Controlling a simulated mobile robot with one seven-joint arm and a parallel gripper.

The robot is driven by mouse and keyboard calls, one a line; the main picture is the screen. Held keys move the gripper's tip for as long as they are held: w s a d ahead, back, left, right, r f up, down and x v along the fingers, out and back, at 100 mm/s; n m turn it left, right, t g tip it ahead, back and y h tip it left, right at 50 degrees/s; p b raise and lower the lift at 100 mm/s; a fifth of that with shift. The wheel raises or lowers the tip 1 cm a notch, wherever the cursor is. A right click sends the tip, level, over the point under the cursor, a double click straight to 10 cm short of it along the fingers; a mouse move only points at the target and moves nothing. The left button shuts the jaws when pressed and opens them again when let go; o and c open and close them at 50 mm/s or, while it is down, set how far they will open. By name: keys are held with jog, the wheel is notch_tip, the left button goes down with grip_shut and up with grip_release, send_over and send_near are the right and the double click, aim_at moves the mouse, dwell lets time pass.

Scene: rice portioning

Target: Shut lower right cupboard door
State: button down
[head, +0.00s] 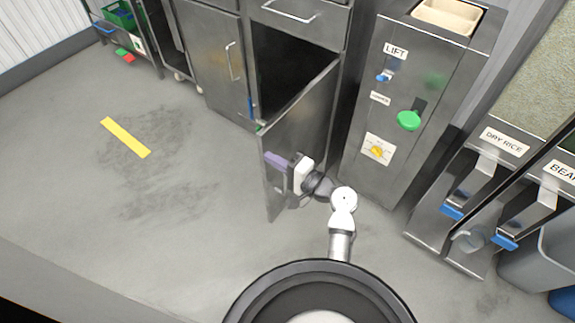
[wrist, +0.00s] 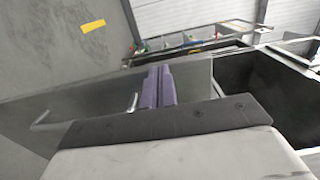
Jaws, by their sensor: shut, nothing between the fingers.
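The lower right cupboard door (head: 305,120) is a grey metal panel. It stands wide open, swung out from the dark cupboard opening (head: 285,65). My gripper (head: 276,160), with purple fingers, is shut and empty at the outer face of the door, near its free edge. I cannot tell whether it touches the door. In the wrist view the shut fingers (wrist: 158,87) lie in front of the door panel (wrist: 90,96). A bar handle (wrist: 132,102) shows beside them, partly hidden. The dark cupboard inside (wrist: 285,90) shows at the right.
A closed cupboard door (head: 213,65) is to the left, and a drawer (head: 300,20) is above the opening. A steel lift cabinet (head: 385,130) with a green button (head: 408,121) stands right of the door. Floor at left is clear.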

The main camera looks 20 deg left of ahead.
jog(key=shift+w+a, duration=0.1)
jog(key=shift+a, duration=0.2)
